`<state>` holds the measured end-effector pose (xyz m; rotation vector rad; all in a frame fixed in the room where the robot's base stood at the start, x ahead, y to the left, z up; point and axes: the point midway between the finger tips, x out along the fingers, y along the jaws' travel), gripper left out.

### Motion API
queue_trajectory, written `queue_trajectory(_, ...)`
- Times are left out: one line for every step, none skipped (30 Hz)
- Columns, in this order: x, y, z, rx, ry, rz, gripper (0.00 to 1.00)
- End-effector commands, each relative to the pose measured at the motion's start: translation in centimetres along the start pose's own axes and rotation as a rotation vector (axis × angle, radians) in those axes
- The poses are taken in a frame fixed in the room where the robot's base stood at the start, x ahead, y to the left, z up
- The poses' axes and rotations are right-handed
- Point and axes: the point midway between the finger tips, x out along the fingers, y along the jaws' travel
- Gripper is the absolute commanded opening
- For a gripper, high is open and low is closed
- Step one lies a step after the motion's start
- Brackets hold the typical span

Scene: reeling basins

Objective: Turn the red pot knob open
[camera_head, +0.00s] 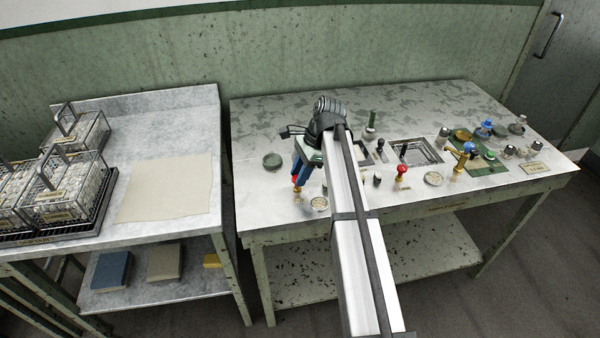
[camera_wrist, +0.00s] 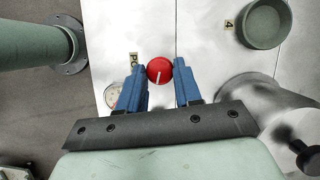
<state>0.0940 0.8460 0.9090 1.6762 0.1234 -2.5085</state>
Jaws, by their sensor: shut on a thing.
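The red pot knob (camera_wrist: 159,70) is round, with a white pointer line that points towards the bottom of the wrist view, tilted slightly left. My gripper (camera_wrist: 158,73) has its blue fingers on either side of the knob and is shut on it. In the head view my gripper (camera_head: 298,178) reaches down over the left part of the bench, with a small red part of the knob (camera_head: 295,180) showing at the fingertips. A label (camera_wrist: 133,60) beside the knob is partly hidden by the left finger.
A round gauge (camera_wrist: 112,95) sits left of the fingers and a green dish (camera_wrist: 264,24) lies at upper right. Another red knob (camera_head: 401,170) stands further right on the bench (camera_head: 270,213), among several valves. A side table (camera_head: 205,110) with baskets stands at left.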

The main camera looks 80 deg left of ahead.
Motion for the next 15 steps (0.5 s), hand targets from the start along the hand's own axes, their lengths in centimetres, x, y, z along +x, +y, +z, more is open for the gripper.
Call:
queue_trajectory(-0.01, 0.0, 0.0, 0.0, 0.0, 0.0, 0.19)
queue_trajectory(-0.01, 0.0, 0.0, 0.0, 0.0, 0.0, 0.16)
queue_trajectory(-0.01, 0.01, 0.0, 0.0, 0.0, 0.0, 0.12)
queue_trajectory(-0.01, 0.01, 0.0, 0.0, 0.0, 0.0, 0.09)
queue_trajectory(-0.01, 0.01, 0.0, 0.0, 0.0, 0.0, 0.06)
queue_trajectory(-0.01, 0.01, 0.0, 0.0, 0.0, 0.0, 0.03)
queue_trajectory(-0.01, 0.0, 0.0, -0.001, 0.0, 0.0, 0.03)
queue_trajectory(-0.02, -0.02, 0.0, -0.003, 0.0, 0.002, 0.03)
queue_trajectory(-0.02, -0.06, 0.0, -0.012, 0.0, 0.005, 0.03)
queue_trajectory(-0.02, -0.1, 0.0, -0.022, 0.0, 0.01, 0.03)
queue_trajectory(-0.03, -0.14, -0.01, -0.037, 0.001, 0.017, 0.03)
queue_trajectory(-0.03, -0.2, -0.01, -0.061, 0.001, 0.027, 0.03)
queue_trajectory(-0.03, -0.25, -0.02, -0.083, 0.001, 0.036, 0.03)
queue_trajectory(-0.04, -0.29, -0.02, -0.104, 0.001, 0.044, 0.03)
queue_trajectory(-0.04, -0.3, -0.01, -0.132, 0.001, 0.056, 0.03)
